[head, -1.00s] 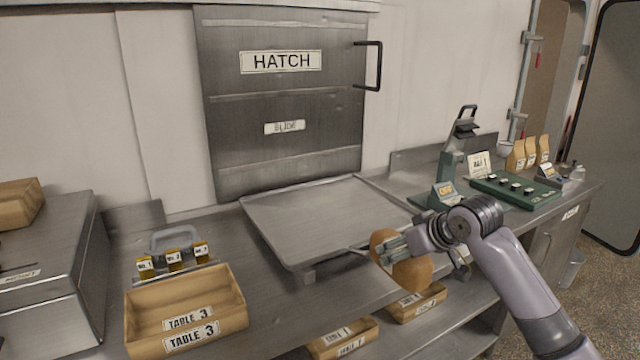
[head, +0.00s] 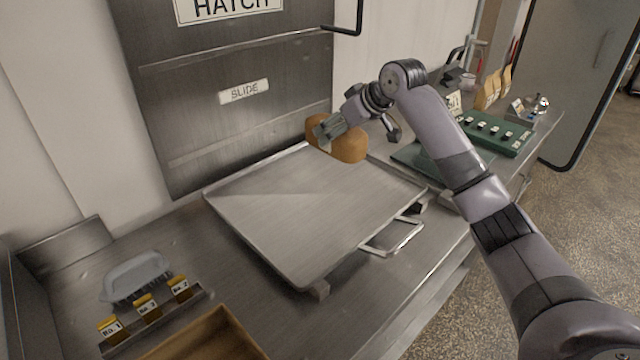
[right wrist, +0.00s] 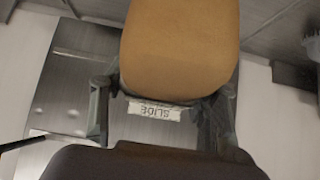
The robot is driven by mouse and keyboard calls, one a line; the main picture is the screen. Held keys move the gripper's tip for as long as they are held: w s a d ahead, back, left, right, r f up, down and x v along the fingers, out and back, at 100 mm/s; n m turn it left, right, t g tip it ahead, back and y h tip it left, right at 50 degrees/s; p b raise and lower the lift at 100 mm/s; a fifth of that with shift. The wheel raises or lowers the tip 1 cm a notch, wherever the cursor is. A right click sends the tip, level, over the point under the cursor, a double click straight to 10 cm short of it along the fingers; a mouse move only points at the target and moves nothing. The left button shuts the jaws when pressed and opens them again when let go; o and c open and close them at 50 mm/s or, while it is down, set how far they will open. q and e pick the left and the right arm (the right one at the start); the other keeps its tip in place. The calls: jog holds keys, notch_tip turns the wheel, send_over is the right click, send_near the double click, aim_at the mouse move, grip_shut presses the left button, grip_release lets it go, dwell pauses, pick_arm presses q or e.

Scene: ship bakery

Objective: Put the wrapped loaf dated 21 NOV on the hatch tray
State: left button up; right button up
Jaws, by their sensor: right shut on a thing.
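A brown loaf (head: 346,146) is held in my right gripper (head: 328,132), above the far right part of the hatch tray in the head view. It fills the top middle of the right wrist view (right wrist: 180,45), between the two fingers. No date label can be read on it in either view. The hatch tray (head: 290,215) is a flat, empty metal tray with a handle at its right front, on the counter below the hatch. I cannot tell how high the loaf is above it. My left gripper is out of view.
The shut hatch door (head: 230,90) marked SLIDE stands behind the tray. A wooden crate (head: 205,338), small tagged blocks (head: 148,306) and a grey container (head: 136,274) are at the front left. A green board (head: 490,132) with several small pieces is at the right.

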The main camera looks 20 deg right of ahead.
notch_tip(320, 180, down, 17)
jog(key=p, duration=0.3)
jog(key=shift+s+r, duration=0.1)
jog(key=shift+f, duration=0.2)
jog(key=shift+f, duration=0.15)
jog(key=o, duration=1.3)
